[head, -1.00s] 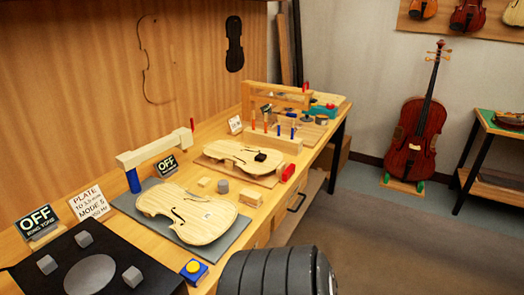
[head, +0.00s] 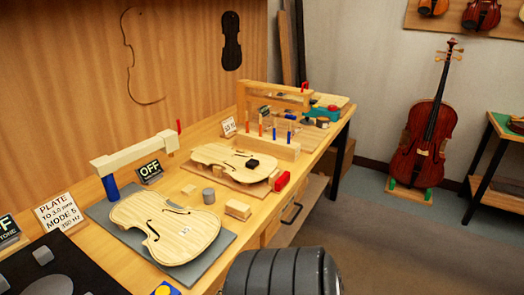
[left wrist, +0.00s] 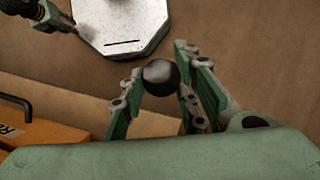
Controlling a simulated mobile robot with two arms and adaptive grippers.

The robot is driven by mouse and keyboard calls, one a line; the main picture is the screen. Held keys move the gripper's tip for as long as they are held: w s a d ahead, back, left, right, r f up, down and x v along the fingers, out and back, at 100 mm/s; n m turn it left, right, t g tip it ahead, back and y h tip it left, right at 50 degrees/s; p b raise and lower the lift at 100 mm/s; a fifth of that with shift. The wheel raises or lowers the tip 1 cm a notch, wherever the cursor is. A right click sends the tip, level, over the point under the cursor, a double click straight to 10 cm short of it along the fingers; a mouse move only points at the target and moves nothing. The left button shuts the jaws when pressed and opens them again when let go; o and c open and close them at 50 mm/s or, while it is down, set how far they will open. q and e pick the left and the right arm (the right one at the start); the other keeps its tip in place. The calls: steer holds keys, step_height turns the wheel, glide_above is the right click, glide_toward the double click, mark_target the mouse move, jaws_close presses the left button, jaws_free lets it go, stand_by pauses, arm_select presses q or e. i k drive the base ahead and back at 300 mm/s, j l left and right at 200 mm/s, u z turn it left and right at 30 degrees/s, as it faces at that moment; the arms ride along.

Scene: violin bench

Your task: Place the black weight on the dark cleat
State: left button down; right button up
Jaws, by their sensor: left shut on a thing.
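In the left wrist view, my left gripper (left wrist: 160,84) is shut on the black weight (left wrist: 160,76), a dark rounded piece between the fingertips. Brown floor shows beyond it. A small dark block, which looks like the dark cleat (head: 253,164), sits on the farther pale violin plate (head: 222,155) in the head view. The held weight is apart from that plate and does not show in the head view. A grey-green jointed part at the top left of the wrist view may be my right gripper (left wrist: 48,14); its fingers are unclear.
A nearer violin plate (head: 166,228) lies on a grey mat (head: 110,212). A grey cylinder (head: 208,196) and wooden blocks (head: 238,210) stand between the plates. A red object (head: 281,181) lies at the bench edge.

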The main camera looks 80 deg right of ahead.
mark_target(252, 162)
steer(key=k+l, duration=0.1)
steer(key=l, duration=0.35)
steer(key=k+l, duration=0.1)
steer(key=l, duration=0.35)
steer(key=k+l, duration=0.1)
steer(key=l, duration=0.3)
steer(key=k+l, duration=0.1)
steer(key=l, duration=0.35)
steer(key=k+l, duration=0.1)
steer(key=l, duration=0.35)
steer(key=k+l, duration=0.1)
steer(key=l, duration=0.35)
